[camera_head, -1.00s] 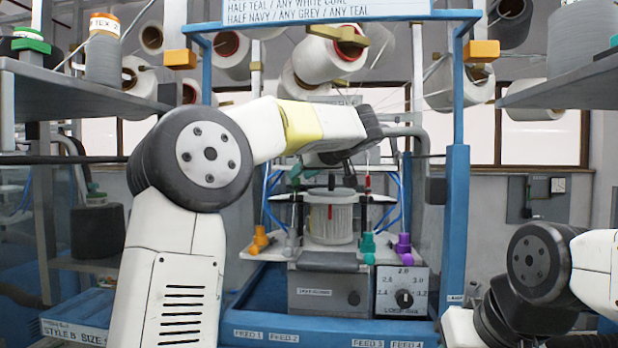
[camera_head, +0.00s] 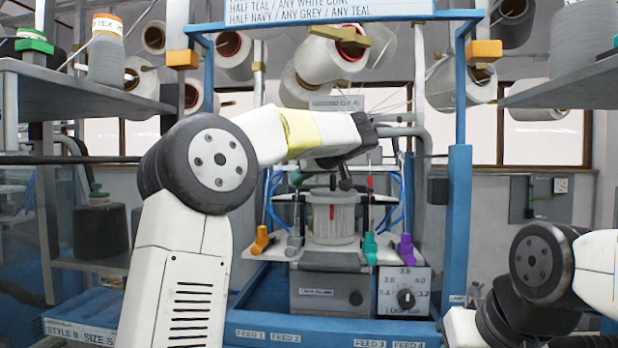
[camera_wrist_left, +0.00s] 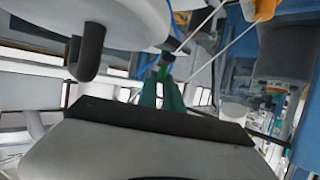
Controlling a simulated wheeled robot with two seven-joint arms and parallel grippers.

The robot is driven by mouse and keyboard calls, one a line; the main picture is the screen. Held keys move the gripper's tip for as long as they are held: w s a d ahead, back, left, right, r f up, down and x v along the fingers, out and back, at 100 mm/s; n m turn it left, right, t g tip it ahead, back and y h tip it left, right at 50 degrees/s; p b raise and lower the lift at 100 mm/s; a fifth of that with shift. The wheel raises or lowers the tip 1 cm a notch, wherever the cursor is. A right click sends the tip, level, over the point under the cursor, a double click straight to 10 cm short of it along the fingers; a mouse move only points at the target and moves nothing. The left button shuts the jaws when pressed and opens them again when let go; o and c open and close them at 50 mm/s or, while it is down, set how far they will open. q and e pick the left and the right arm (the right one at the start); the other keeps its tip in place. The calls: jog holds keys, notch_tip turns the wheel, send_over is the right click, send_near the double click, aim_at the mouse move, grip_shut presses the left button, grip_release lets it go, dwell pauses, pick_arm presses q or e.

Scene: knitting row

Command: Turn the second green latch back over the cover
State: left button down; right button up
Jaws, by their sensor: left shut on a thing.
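The round, clear-looking cover (camera_head: 333,222) stands in the middle of the knitting machine, with a red mark on its front. A small green latch (camera_head: 298,177) shows at its upper left in the head view. My left gripper (camera_head: 344,183) points down just above the cover, partly hidden by its own wrist. The exact grip is too small to see. My right gripper is outside the picture; only its arm shows at lower right.
Orange (camera_head: 261,240), teal (camera_head: 369,248) and purple (camera_head: 405,248) pegs stand in front of the cover. A dial box (camera_head: 404,292) is below right. Blue frame posts (camera_head: 457,220) flank the machine. Yarn cones (camera_head: 325,60) hang above.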

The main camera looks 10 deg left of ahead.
pick_arm(q)
jog(key=shift+w+d+n+g+y, duration=0.25)
jog(key=shift+n+g+y, duration=0.25)
jog(key=shift+n+y, duration=0.15)
jog(key=shift+a+n+g+y, duration=0.1)
jog(key=shift+n+g+y, duration=0.85)
jog(key=shift+n+g, duration=0.45)
jog(key=c, duration=1.5)
grip_release()
jog(key=v, duration=0.8)
